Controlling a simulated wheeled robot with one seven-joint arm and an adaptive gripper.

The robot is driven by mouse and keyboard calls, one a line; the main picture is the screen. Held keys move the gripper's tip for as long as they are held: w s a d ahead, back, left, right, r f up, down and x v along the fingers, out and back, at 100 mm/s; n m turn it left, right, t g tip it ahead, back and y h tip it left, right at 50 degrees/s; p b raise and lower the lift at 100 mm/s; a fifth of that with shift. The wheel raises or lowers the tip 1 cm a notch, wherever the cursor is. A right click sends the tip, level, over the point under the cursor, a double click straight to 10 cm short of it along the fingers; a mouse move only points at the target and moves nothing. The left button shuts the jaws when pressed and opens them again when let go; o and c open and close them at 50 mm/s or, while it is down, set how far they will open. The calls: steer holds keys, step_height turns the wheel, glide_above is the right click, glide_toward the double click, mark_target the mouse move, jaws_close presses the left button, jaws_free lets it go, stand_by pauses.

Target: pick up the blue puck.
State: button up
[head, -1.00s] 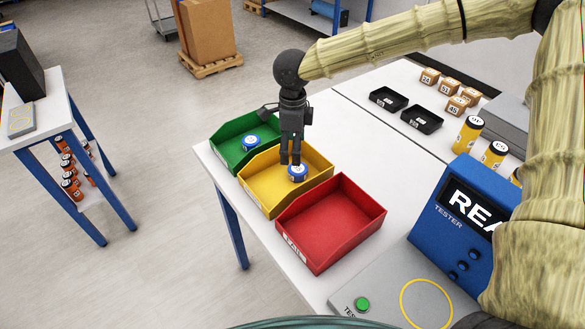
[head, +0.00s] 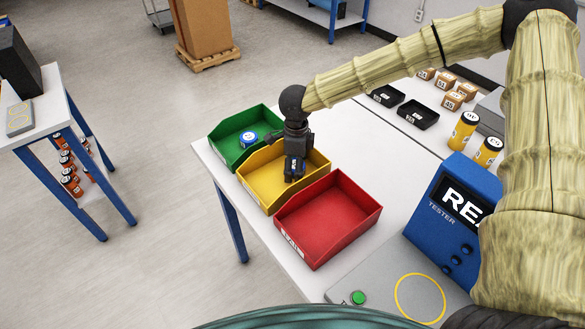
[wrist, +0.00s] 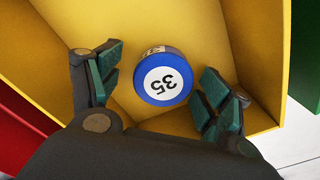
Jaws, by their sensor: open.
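A blue puck (wrist: 163,77) with a white label numbered 35 sits in the yellow bin (wrist: 182,20). In the wrist view it lies between my two spread, green-padded fingers, with a gap on each side. My gripper (head: 292,178) is open and reaches down into the yellow bin (head: 252,191) in the head view, where it hides this puck. A second blue puck (head: 248,139) with a white top lies in the green bin (head: 226,133).
An empty red bin (head: 328,220) stands on the near side of the yellow one. Black trays (head: 415,116), yellow canisters (head: 463,131) and a blue tester (head: 455,212) are to the right. The bin walls stand close around my gripper.

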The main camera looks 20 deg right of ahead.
steer(key=shift+c, duration=0.4)
steer(key=c, duration=1.1)
steer(key=shift+o, duration=0.2)
steer(key=shift+r, duration=0.1)
